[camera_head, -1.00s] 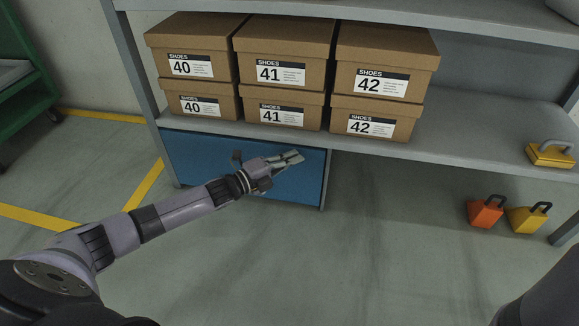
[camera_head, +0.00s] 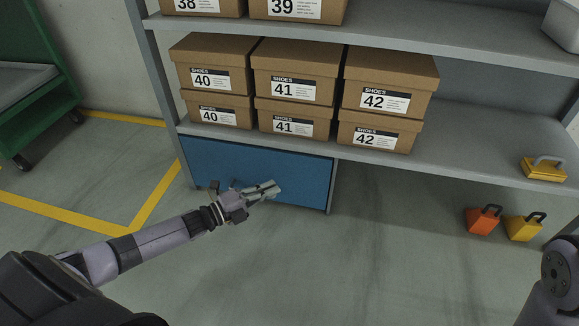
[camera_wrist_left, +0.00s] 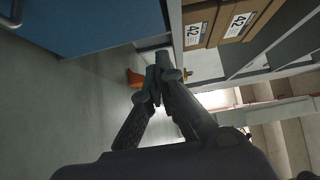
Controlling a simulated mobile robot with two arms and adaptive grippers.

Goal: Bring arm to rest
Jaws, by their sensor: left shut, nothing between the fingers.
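My left arm (camera_head: 165,236) reaches in from the lower left in the head view. My left gripper (camera_head: 276,187) is shut and empty, in front of the blue cabinet panel (camera_head: 300,180) under the shelf. In the left wrist view the left gripper's fingers (camera_wrist_left: 158,75) meet at the tips with nothing between them. Part of my right arm (camera_head: 560,275) shows at the lower right edge of the head view; its gripper is out of view.
Shoe boxes marked 40, 41 (camera_head: 292,88) and 42 stand stacked on the grey shelf (camera_head: 470,145). A yellow padlock-shaped object (camera_head: 543,170) sits on it. An orange one (camera_head: 482,221) and another yellow one (camera_head: 524,228) stand below. A green cart (camera_head: 40,110) is at left.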

